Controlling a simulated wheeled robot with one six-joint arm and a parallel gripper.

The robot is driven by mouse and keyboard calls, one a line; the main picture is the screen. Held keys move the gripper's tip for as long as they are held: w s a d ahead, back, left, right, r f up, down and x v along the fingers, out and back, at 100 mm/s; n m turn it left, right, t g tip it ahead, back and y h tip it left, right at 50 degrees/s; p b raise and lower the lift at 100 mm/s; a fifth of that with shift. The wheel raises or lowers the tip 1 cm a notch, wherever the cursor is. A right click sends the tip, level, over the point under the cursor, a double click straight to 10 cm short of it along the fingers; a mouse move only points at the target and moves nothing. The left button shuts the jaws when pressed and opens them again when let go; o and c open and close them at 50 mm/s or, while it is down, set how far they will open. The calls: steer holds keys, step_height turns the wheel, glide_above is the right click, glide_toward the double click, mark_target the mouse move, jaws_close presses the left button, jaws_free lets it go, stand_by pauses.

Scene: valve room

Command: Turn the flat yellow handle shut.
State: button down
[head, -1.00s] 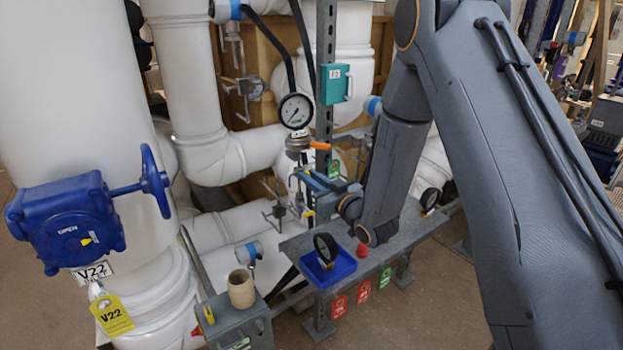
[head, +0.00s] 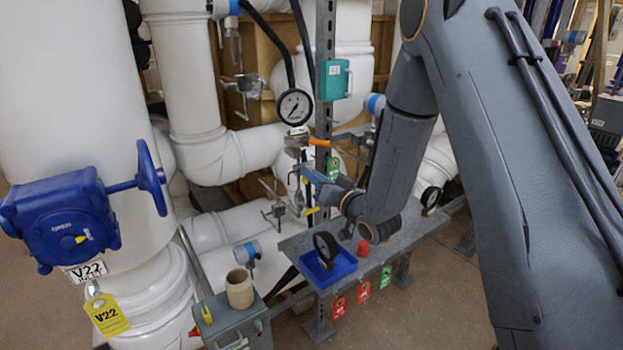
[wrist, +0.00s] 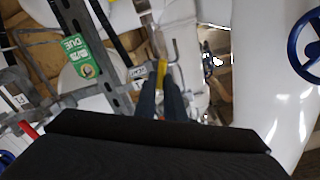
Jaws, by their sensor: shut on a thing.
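The flat yellow handle (wrist: 161,72) shows in the wrist view as a narrow strip at the tips of my gripper (wrist: 161,86). The two dark fingers are close together, one on each side of the strip, and are shut on it. In the head view my gripper (head: 306,174) is by the small pipework in front of the grey post, left of my wrist. A small yellow piece (head: 311,210) shows just below it; I cannot tell whether it is part of the same handle. The valve body is mostly hidden.
An orange handle (head: 320,143) and a pressure gauge (head: 295,107) are close above my gripper. A grey bench (head: 385,250) below holds a blue tray (head: 328,268) and a red knob (head: 363,248). A blue handwheel (head: 152,178) is at left.

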steer(key=m, duration=0.4)
steer(key=m+b, duration=0.1)
steer(key=m, duration=0.3)
steer(key=f+m, duration=0.1)
steer(key=m, duration=0.3)
steer(key=shift+w+d+m, duration=0.2)
steer(key=shift+d+m, duration=0.1)
steer(key=shift+m, duration=0.1)
stand_by(0.3)
steer(key=c, duration=1.8)
jaws_free()
steer(key=shift+c, duration=0.2)
steer(key=b+v, duration=0.2)
steer(key=v, duration=0.5)
steer(key=shift+s+d+b, duration=0.25)
steer(key=shift+s+b, duration=0.1)
steer(key=shift+b, duration=0.05)
